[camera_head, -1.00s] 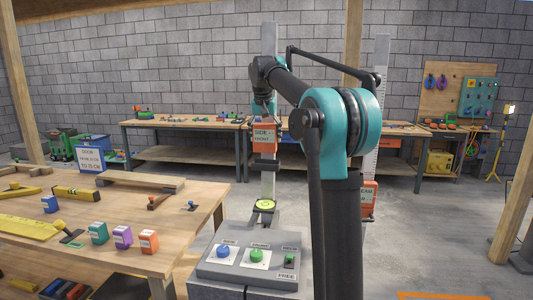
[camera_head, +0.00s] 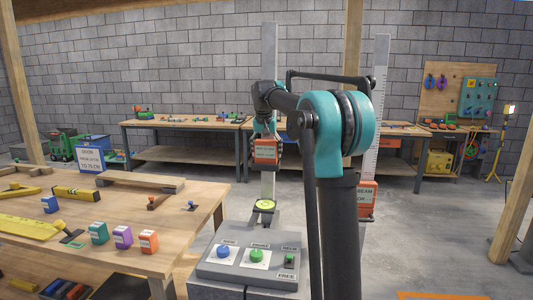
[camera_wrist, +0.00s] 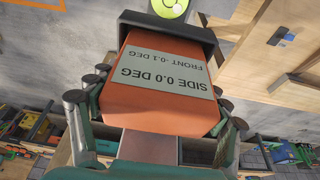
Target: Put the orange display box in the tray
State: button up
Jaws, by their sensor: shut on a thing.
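The orange display box (camera_wrist: 160,95) has a grey screen reading "SIDE 0.0 DEG" and "FRONT -0.1 DEG", upside down in the wrist view. My gripper (camera_wrist: 152,112) is shut on it, with fingers at both sides. In the head view, the box (camera_head: 265,152) hangs below my gripper (camera_head: 265,134) in front of a pale post and looks upright. The dark tray (camera_wrist: 206,37) borders the far, lower end of the box in the wrist view. That end appears to be within the tray's rim. I cannot tell whether it touches the tray floor.
A round yellow-green level (camera_head: 265,205) sits below the tray. A control panel (camera_head: 250,262) with blue and green buttons stands in front. Small green, purple and orange blocks (camera_head: 148,241) stand on the wooden table (camera_head: 180,225) at left.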

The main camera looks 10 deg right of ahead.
jog(key=o, duration=1.4)
jog(key=v, duration=1.2)
jog(key=shift+n, duration=0.4)
jog(key=s+f, duration=0.1)
jog(key=f, duration=0.2)
jog(key=s+d+f, duration=0.1)
jog(key=s+f, duration=0.1)
jog(key=f, duration=0.1)
jog(key=s+f, duration=0.1)
jog(key=f, duration=0.2)
jog(key=shift+s+d+f, duration=0.15)
jog(key=shift+s+d, duration=0.2)
jog(key=shift+s, duration=0.05)
jog(key=n+t+y, duration=0.1)
jog(key=n, duration=0.2)
send_near(301, 296)
jog(key=x, duration=0.4)
jog(key=s+a+x, duration=0.1)
jog(key=x, duration=0.1)
jog(key=shift+f, duration=0.4)
